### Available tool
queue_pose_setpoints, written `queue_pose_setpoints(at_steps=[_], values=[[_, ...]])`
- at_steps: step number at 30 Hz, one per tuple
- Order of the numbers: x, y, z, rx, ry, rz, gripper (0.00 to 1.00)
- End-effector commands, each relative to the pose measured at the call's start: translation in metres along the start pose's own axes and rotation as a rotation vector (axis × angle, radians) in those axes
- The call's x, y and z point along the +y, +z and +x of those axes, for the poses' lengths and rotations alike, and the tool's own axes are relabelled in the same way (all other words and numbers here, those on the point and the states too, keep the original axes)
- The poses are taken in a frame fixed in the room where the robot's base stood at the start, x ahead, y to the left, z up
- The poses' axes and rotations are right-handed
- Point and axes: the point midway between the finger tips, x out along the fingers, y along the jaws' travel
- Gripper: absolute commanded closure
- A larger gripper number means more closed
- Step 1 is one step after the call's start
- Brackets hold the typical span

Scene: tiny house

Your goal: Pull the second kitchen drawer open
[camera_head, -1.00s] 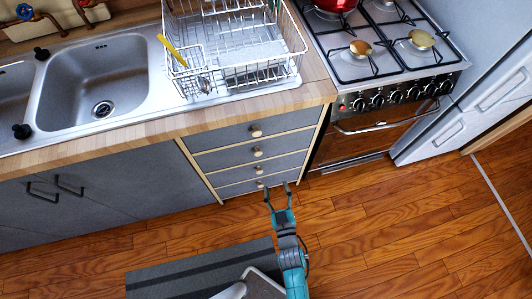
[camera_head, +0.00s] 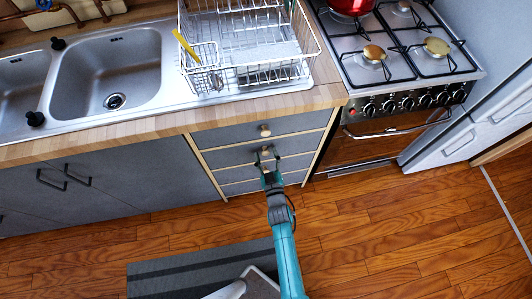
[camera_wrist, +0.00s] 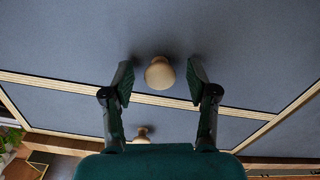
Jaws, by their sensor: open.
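The grey drawer stack (camera_head: 235,157) stands under the counter, and its drawers look closed. The top drawer's round wooden knob (camera_head: 265,130) shows clear above my gripper (camera_head: 267,156). My gripper is at the second drawer's front, with its fingers open around that drawer's knob. In the wrist view the wooden knob (camera_wrist: 159,73) sits between the two spread fingertips of my gripper (camera_wrist: 158,80), with a gap on each side. A lower knob (camera_wrist: 142,134) shows partly, below it. My gripper hides the lower knobs in the head view.
A stove with an oven (camera_head: 385,135) stands right of the drawers. Grey cupboard doors (camera_head: 95,187) with dark handles are to the left. A dish rack (camera_head: 250,50) and a sink (camera_head: 105,70) are on the counter. The wooden floor before the drawers is clear, apart from a grey mat (camera_head: 170,280).

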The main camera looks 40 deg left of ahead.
Motion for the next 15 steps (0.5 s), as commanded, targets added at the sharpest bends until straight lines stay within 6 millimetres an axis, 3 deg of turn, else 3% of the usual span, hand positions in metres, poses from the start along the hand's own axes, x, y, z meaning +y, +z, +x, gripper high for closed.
queue_pose_setpoints(at_steps=[13,15], values=[[0.0,-0.0001,0.0093,0.0,0.0,0.0,0.42],[0.0,-0.0001,0.0093,0.0,0.0,0.0,0.57]])
